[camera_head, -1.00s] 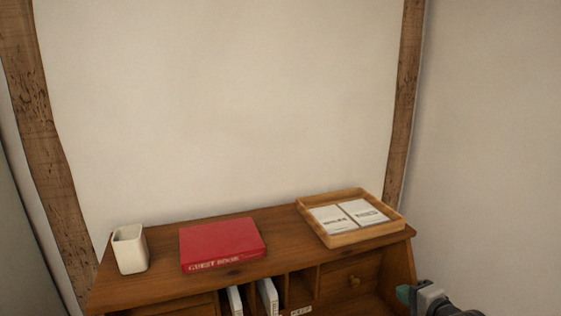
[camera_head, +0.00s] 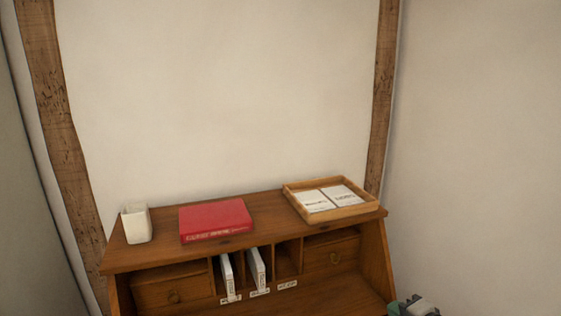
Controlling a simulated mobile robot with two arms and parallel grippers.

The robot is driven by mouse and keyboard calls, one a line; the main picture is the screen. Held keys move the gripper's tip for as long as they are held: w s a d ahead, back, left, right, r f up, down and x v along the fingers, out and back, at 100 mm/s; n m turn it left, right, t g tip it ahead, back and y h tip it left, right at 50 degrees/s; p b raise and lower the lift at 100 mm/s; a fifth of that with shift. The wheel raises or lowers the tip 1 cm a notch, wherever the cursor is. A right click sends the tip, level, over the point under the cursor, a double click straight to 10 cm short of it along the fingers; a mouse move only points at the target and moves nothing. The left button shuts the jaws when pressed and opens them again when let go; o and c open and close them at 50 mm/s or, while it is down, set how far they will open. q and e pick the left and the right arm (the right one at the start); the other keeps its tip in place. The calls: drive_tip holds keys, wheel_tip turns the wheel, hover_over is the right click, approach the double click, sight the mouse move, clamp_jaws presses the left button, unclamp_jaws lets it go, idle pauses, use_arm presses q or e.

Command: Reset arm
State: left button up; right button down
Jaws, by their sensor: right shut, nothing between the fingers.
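My right gripper (camera_head: 412,307) shows only in part at the bottom edge, right of the wooden desk (camera_head: 250,258). It is shut and empty, apart from the desk's right side as far as I can see. My left gripper is out of view. A white cup (camera_head: 136,222) stands upright at the left end.
Below the top are pigeonholes with two upright white booklets (camera_head: 227,275), small labels (camera_head: 287,285) and small drawers (camera_head: 170,289) at both sides. Timber posts (camera_head: 381,100) frame the plain wall behind. The space right of the desk is clear up to the wall.

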drive_tip(key=s+a+f+n+g+h, duration=0.1)
drive_tip(key=s+a+f+n+g, duration=0.1)
drive_tip(key=s+a+f+n, duration=0.35)
drive_tip(key=s+a+f+n+g, duration=0.2)
drive_tip(key=s+a, duration=0.1)
drive_tip(key=s, duration=0.6)
drive_tip(key=s+d+n+g+h, duration=0.2)
drive_tip(key=s+n+g+h, duration=0.4)
drive_tip(key=s, duration=1.3)
wheel_tip(320, 180, down, 33)
drive_tip(key=s+y+b, duration=0.2)
drive_tip(key=b, duration=0.3)
use_arm(q)
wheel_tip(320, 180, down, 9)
drive_tip(key=b, duration=0.4)
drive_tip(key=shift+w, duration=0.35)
use_arm(e)
drive_tip(key=s+d+f+n+g, duration=0.1)
drive_tip(key=s+d+f, duration=0.1)
drive_tip(key=s+f, duration=1.3)
wheel_tip(320, 180, down, 3)
drive_tip(key=shift+d+f+g, duration=0.1)
drive_tip(key=shift+d+g, duration=0.2)
drive_tip(key=shift+d, duration=0.05)
